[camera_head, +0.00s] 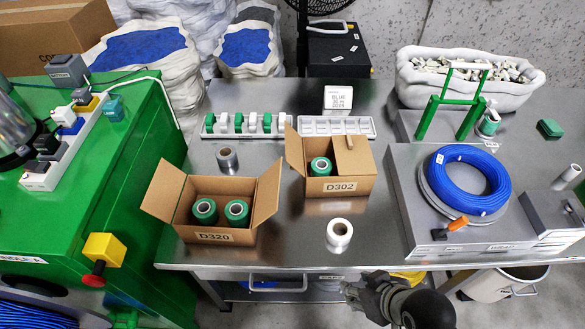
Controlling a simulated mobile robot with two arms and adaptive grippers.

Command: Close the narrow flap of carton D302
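Carton D302 (338,188) is a small brown box on the steel table, right of the middle. Its left flap (295,150) stands up and leans outward. A brown panel covers the right part of its top and looks like a folded-in flap (358,160). A green spool (320,167) shows in the uncovered left part. My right gripper (352,291) is dark grey, below the table's front edge and apart from the carton. Its finger opening is too unclear to judge. My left gripper is not in view.
Open carton D320 (213,237) with two green spools stands to the left. A white roll (340,235) stands in front of D302. White trays (337,126) lie behind it. A blue cable coil (468,180) sits on a grey block at right.

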